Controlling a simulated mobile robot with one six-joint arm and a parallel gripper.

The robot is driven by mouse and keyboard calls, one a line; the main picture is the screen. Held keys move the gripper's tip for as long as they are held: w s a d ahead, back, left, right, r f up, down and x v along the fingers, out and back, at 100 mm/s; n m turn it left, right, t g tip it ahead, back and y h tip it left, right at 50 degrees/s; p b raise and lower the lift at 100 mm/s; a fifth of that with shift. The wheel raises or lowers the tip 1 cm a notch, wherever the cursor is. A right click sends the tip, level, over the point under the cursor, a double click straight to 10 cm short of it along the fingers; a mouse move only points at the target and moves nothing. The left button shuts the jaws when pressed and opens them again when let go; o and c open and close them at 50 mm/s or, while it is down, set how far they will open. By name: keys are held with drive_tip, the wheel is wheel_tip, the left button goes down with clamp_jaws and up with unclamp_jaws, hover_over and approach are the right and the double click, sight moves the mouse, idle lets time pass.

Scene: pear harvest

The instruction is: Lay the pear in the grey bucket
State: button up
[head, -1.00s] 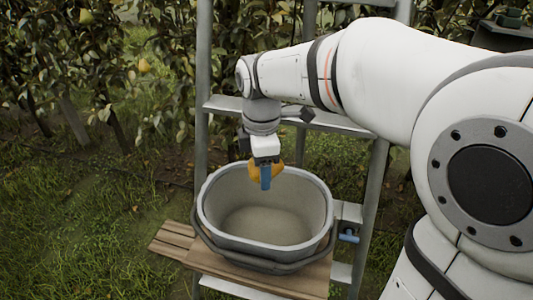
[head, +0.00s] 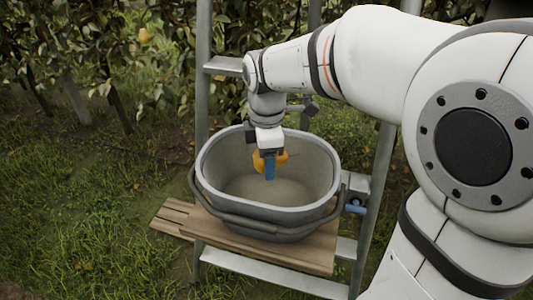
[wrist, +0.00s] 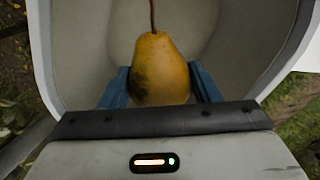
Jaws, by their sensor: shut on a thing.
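The pear (wrist: 160,70) is yellow-orange with a dark blotch on its left side and a brown stem. My gripper (head: 269,168) is shut on it, with a blue finger on each side in the wrist view (wrist: 160,88). In the head view the pear (head: 283,160) is partly hidden by a finger. The grey bucket (head: 213,194) stands upright, and its pale inside looks empty where it shows. The gripper and pear are over the bucket's opening, near rim height or slightly inside; the exact depth is hard to tell.
The bucket stands on a wooden plank (head: 312,257) across a metal ladder (head: 203,75). Its dark handle (head: 270,227) hangs down at the front. A blue-ended clamp (head: 355,207) is at the right. Leafy trees with another pear (head: 145,35) stand behind; grass lies left.

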drive_tip(key=shift+f+b, duration=4.1)
drive_tip(key=shift+f, duration=2.1)
drive_tip(key=shift+f, duration=0.25)
drive_tip(key=o, duration=1.1)
